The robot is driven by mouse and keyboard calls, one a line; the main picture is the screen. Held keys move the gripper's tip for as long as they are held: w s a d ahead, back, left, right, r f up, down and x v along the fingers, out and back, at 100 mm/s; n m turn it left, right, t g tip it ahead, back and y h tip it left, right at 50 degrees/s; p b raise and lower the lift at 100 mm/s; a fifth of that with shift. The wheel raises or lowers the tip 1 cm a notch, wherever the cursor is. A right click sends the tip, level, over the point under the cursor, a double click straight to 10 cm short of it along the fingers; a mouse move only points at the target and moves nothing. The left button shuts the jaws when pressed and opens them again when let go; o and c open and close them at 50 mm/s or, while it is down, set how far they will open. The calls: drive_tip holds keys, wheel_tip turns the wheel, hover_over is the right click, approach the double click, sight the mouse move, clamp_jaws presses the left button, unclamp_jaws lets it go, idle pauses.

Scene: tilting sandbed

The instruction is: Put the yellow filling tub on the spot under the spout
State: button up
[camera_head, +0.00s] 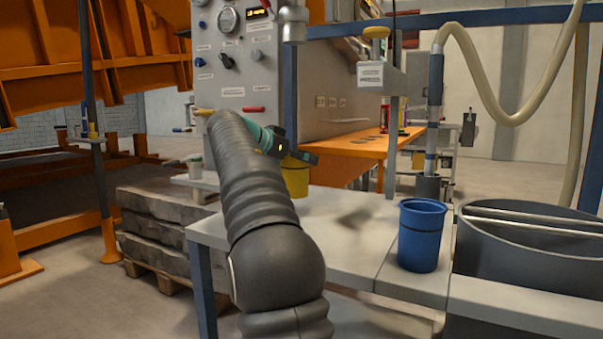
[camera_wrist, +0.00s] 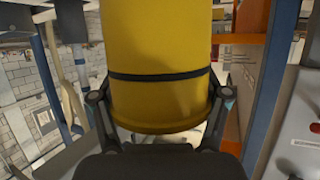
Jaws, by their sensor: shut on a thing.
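The yellow filling tub (camera_wrist: 160,95) fills the middle of the wrist view, with a dark band around it. My gripper (camera_wrist: 160,108) has one finger on each side of it and is shut on it. In the head view the tub (camera_head: 295,178) shows past my dark sleeved arm, above the far part of the light table; whether it touches the table is unclear. My gripper (camera_head: 290,148) is at its upper part. A metal spout (camera_head: 293,22) hangs from the top of the panel, above and near the tub. The spot under the spout cannot be made out.
A blue tub (camera_head: 422,235) stands on the light table (camera_head: 345,245), right of my arm. A large grey round bin (camera_head: 530,245) stands at the right. A control panel (camera_head: 235,70) with knobs and levers rises behind the tub. An orange bench (camera_head: 360,145) stands farther back.

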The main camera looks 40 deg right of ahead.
sight(301, 171)
drive_tip(key=shift+f+b, duration=0.6)
drive_tip(key=shift+f, duration=1.4)
drive_tip(key=shift+f, duration=0.2)
drive_tip(key=o, duration=1.5)
drive_tip(key=shift+r, duration=0.1)
drive_tip(key=shift+r, duration=0.25)
drive_tip(key=v, duration=1.2)
drive_tip(key=shift+p, duration=0.3)
